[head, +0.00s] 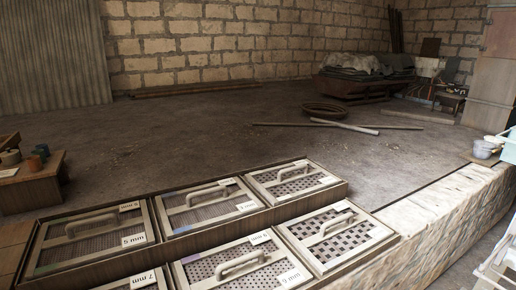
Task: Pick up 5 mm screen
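The screen labelled 5 mm (85,241) lies in the left compartment of the back row of a wooden rack (190,243). It has a pale wooden frame, a dark fine mesh, a pale bar handle across it and a white "5 mm" label at its right. A second, upside-down label sits at its upper right corner. It is fully in view. Neither of my grippers is in view.
Other framed screens with handles fill the rack, among them a fine-mesh one (203,211) beside the 5 mm screen and a coarser one (335,239) at front right. A stone ledge (440,220) runs along the right. A small wooden table (32,187) stands left. The floor behind is open.

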